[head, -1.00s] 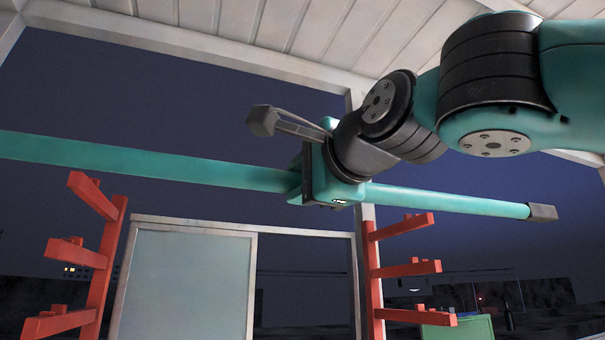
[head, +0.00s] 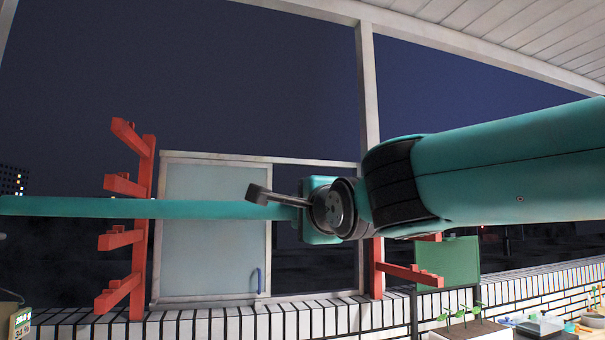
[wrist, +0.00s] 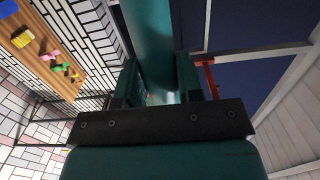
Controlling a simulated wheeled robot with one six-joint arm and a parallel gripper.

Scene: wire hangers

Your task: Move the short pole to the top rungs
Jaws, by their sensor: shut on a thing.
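The teal pole (head: 140,208) runs level across the head view from the left edge to my gripper (head: 312,208). My gripper is shut on it, and the pole also shows between the jaws in the wrist view (wrist: 150,45). The pole's part to the right of my gripper is hidden behind my arm. The left red rack (head: 142,240) has several rungs; its top rung (head: 130,135) is above the pole in the picture. The right red rack (head: 376,270) is mostly hidden by my arm; a lower rung (head: 412,274) shows. I cannot tell whether the pole touches a rung.
A frosted panel (head: 213,230) stands between the racks above a low white brick wall (head: 210,322). A white post (head: 368,100) rises behind my gripper. A green board (head: 450,262) and a planter (head: 470,332) are at right. Open dark space lies above the pole.

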